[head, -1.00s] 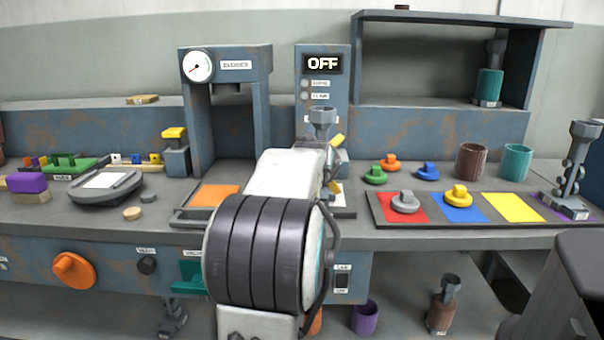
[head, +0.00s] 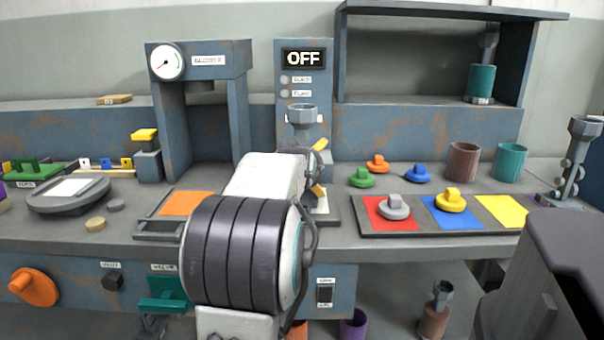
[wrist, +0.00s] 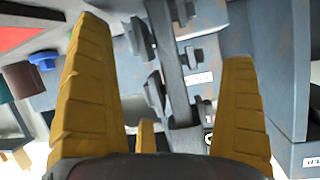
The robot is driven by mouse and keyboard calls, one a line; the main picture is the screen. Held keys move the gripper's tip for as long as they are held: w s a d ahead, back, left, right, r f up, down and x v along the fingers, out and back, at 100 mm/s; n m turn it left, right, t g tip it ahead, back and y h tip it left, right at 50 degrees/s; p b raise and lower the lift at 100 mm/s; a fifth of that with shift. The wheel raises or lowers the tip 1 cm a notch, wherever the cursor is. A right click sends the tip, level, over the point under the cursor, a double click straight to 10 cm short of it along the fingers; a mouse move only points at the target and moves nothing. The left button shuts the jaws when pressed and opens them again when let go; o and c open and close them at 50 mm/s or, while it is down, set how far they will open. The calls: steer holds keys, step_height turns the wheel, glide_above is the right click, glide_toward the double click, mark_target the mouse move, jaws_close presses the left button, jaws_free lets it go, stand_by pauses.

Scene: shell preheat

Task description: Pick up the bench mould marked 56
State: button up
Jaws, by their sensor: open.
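A grey mould with a flared cup top (head: 302,116) stands in front of the panel marked OFF; my arm hides most of its stem. In the wrist view a grey stem with side lugs (wrist: 172,70) shows between and beyond my fingers. My gripper (wrist: 158,100) is open, its yellow fingers on either side of this stem, with no contact visible. Similar moulds are a teal one (head: 481,80) on the shelf, a grey one (head: 572,165) at the far right and a brown one (head: 434,318) below. I cannot read 56 on any.
A gauge press (head: 238,115) stands left of the panel. A tray with red, blue and yellow pads (head: 420,232) lies to the right, with knobs on it. Brown (head: 463,160) and teal (head: 510,162) cups stand behind. The bench front has an orange knob (head: 34,287).

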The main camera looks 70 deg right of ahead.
steer(key=shift+a, duration=0.1)
steer(key=shift+c, duration=0.2)
steer(key=c, duration=1.1)
steer(key=shift+r, duration=0.15)
steer(key=shift+c, duration=0.5)
steer(key=shift+r, duration=0.1)
